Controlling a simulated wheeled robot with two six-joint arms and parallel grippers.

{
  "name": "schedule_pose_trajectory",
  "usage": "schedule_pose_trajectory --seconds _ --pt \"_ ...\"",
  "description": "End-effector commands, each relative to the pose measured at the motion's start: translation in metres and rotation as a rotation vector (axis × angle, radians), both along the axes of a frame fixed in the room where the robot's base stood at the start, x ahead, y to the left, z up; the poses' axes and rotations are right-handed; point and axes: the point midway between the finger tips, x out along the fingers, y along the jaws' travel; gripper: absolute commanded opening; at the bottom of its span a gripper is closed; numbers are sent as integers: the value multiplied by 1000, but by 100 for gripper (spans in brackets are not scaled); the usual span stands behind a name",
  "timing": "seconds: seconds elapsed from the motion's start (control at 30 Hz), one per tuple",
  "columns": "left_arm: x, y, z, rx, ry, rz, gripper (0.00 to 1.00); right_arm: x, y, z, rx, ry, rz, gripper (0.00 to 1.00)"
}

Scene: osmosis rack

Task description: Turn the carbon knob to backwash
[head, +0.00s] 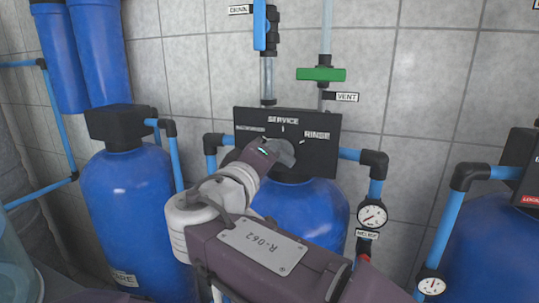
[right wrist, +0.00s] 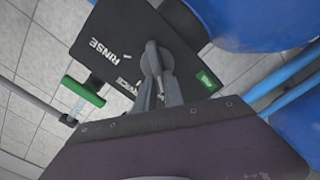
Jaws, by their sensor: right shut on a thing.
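The black valve panel (head: 322,160) sits on top of the middle blue tank. Its labels read SERVICE at top centre and RINSE at right; a third label at left is too blurred to read. My right gripper (head: 270,152) reaches up from below and is shut on the grey knob (head: 285,151) at the panel's middle. In the right wrist view the fingers (right wrist: 158,90) close around the knob (right wrist: 152,60), with RINSE and SERVICE to its left. The gripper hides part of the knob, so I cannot tell its exact setting. My left gripper is not in view.
A green-handled vent valve (head: 321,74) and a blue-handled valve (head: 260,25) stand above the panel. Pipes and a pressure gauge (head: 372,214) are at its right. Blue tanks stand at left (head: 127,210) and right (head: 480,245). A tiled wall is behind.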

Motion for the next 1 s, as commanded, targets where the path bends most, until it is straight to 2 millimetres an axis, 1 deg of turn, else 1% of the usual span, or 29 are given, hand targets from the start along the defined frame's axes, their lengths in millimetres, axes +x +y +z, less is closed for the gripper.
schedule_pose_trajectory --seconds 0.3,0.73,0.77,0.8,0.83,1.0 --pt "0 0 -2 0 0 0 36 0 1 -2 -70 25 -1 0" --pt "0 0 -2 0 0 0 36 0 1 -2 -78 27 -1 0" --pt "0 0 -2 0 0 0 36 0 1 -2 -79 28 -1 18" --pt "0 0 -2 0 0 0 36 0 1 -2 -78 27 -1 29" --pt "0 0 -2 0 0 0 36 0 1 -2 -78 27 -1 35" --pt "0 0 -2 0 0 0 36 0 1 -2 -77 26 0 35"
